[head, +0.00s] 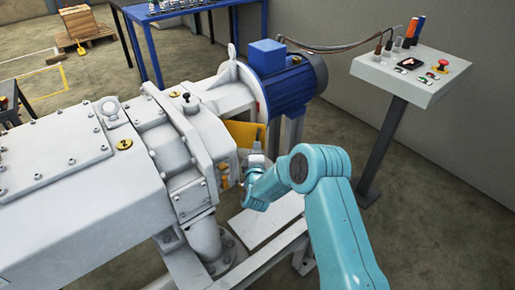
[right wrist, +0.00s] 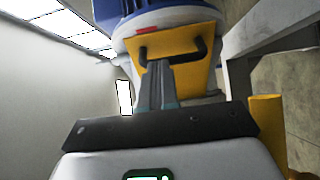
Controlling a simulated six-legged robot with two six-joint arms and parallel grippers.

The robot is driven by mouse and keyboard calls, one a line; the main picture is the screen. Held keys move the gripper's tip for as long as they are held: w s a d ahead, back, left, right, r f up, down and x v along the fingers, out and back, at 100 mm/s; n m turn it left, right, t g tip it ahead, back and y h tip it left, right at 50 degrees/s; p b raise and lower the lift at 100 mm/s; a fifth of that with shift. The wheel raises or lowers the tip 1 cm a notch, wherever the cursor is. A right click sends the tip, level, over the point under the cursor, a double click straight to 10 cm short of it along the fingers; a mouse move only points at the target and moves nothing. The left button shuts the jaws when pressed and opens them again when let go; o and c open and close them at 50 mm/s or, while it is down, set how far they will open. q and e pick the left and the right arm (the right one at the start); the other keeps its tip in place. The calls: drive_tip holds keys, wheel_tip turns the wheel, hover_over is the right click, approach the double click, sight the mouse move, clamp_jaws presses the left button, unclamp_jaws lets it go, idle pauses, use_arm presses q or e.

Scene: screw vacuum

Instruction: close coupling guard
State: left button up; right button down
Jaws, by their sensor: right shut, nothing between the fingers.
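The coupling guard (head: 240,132) is a yellow plate between the grey pump housing (head: 170,150) and the blue motor (head: 285,85). In the right wrist view the yellow guard (right wrist: 205,75) faces the camera, with a black bar handle (right wrist: 203,50) across it. My right gripper (head: 257,137) is at the guard's right side in the head view. Its fingers (right wrist: 156,68) are shut and empty, pointing at the plate just below the handle. I cannot tell whether they touch the plate. The fingers hide part of the guard. My left gripper is not in view.
A control panel (head: 430,85) on a post stands at the right, with a red button and tools along its back. A blue-framed table (head: 150,50) is behind the machine. A yellow part (right wrist: 266,130) is close on the wrist view's right. Floor is open at the lower right.

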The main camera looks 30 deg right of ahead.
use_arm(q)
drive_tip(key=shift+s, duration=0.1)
use_arm(e)
drive_tip(key=shift+w+d, duration=0.2)
drive_tip(key=shift+w, duration=0.1)
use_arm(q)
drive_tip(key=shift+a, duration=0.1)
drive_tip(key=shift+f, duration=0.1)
use_arm(e)
drive_tip(key=shift+d, duration=0.1)
